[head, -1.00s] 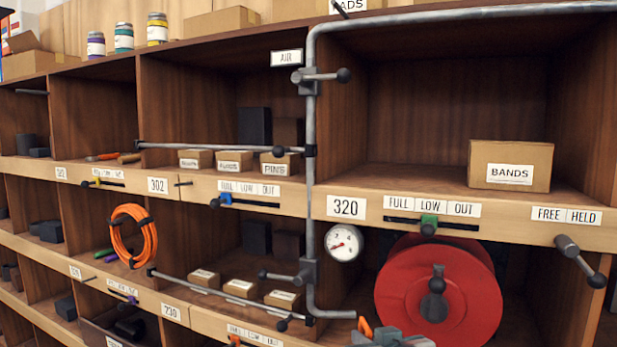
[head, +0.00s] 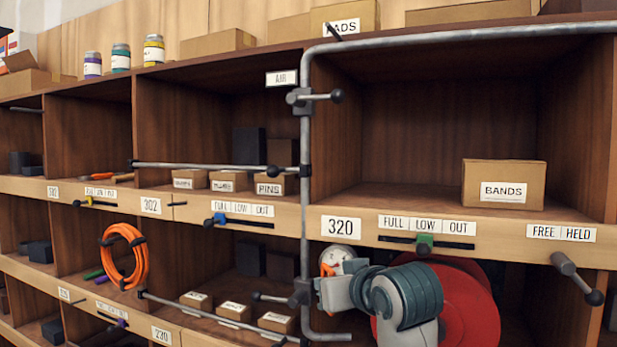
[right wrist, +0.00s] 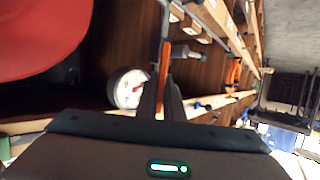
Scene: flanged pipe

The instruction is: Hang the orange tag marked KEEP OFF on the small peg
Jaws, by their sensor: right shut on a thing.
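The orange tag (head: 327,270) shows as a small orange piece at the fingertips of my right gripper (head: 324,282), in front of the pipe and below the 320 label. In the right wrist view my right gripper (right wrist: 167,92) is shut on the orange tag (right wrist: 164,62), which is seen nearly edge-on. Its lettering cannot be read. A small dark peg (head: 178,204) sticks out of the shelf edge just right of the 302 label, well to the left of my right gripper. My left gripper is not in view.
The grey pipe (head: 305,180) runs down beside the gripper, with valve handles (head: 318,97) sticking out. A gauge (head: 338,256) and red reel (head: 465,300) are partly hidden behind my arm. An orange hose coil (head: 125,256) hangs at left. A slider with a blue knob (head: 219,219) lies right of the peg.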

